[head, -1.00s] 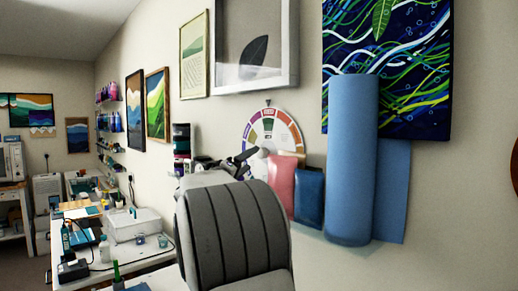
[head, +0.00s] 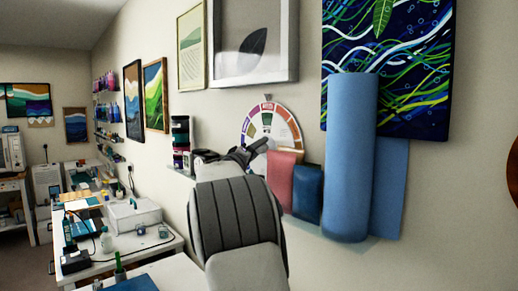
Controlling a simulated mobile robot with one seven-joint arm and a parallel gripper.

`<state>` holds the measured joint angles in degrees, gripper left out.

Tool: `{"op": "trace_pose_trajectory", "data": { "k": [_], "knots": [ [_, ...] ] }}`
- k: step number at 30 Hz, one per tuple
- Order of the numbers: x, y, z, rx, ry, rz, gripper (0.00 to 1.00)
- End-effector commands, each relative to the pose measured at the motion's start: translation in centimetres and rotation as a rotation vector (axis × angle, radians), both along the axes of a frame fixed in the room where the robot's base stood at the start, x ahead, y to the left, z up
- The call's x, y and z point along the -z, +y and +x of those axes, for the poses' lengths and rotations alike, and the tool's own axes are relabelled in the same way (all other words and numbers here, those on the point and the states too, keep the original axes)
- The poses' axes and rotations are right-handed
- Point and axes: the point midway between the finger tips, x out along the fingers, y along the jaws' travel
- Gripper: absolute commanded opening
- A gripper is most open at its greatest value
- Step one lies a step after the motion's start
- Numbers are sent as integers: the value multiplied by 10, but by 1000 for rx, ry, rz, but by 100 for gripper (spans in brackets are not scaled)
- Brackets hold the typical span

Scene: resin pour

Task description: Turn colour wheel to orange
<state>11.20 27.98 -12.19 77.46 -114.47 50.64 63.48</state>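The colour wheel (head: 285,127) is a round disc with coloured segments and a pale rim, hanging on the wall in the middle of the head view. A red segment with a small label sits at its top. Its lower left is hidden by my gripper, and its lower right by the pink item on the shelf. My gripper (head: 262,146) is dark and appears in front of the wheel's lower half, at or close to its face. My grey arm covers the area below. The fingers are too small and overlapped to tell if they are open or touching the wheel.
A wall shelf (head: 345,248) right of my arm holds a pink item (head: 283,178), a dark blue item (head: 308,194) and a tall blue roll (head: 349,160). Small stacked jars (head: 181,140) stand left of my gripper. Framed pictures hang above. A cluttered white table (head: 150,245) is at lower left.

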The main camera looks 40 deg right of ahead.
Motion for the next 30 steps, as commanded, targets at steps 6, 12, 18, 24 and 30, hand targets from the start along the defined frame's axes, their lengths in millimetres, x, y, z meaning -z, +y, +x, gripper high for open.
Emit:
{"op": "trace_pose_trajectory", "data": {
  "k": [6, 12, 18, 24, 30],
  "knots": [
    [0, 0, 0, 0, 0, 0, 0],
    [0, 0, 0, 0, 0, 0, 0],
    [0, 0, 0, 0, 0, 0, 0],
    [0, 0, 0, 0, 0, 0, 0],
    [0, 0, 0, 0, 0, 0, 0]
  ]
}}
